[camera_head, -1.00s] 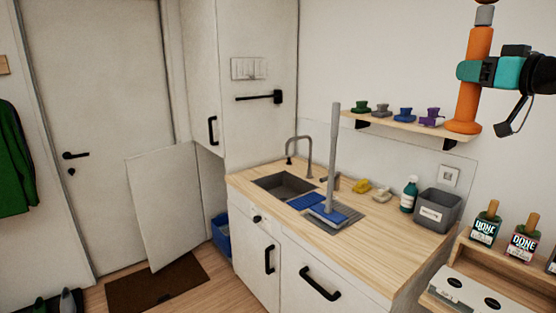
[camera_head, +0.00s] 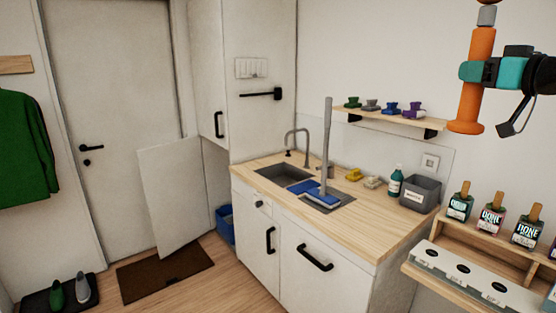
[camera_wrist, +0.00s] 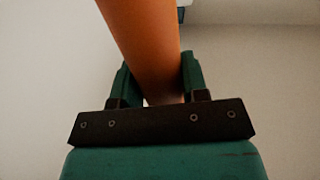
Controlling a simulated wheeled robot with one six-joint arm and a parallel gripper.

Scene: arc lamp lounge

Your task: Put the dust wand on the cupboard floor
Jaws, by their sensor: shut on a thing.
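My gripper (camera_head: 480,72) is at the upper right of the head view, shut around an orange cylinder, which I take to be the dust wand (camera_head: 468,112). The wand hangs about upright, with a flared lower end and a grey collar above the grip. Its top is cut off by the frame. In the wrist view the orange wand (camera_wrist: 145,40) stands between the two green fingers (camera_wrist: 158,72). The tall white cupboard (camera_head: 209,90) is left of the counter. Its lower door (camera_head: 172,195) stands open. The cupboard floor is mostly hidden behind that door.
A blue crate (camera_head: 226,225) shows in the cupboard opening. The wooden counter (camera_head: 345,225) holds a sink, a blue-headed tool with a tall grey handle (camera_head: 327,140) and a grey bin (camera_head: 420,194). A bottle rack (camera_head: 470,275) is front right. A brown mat (camera_head: 165,273) lies by the door.

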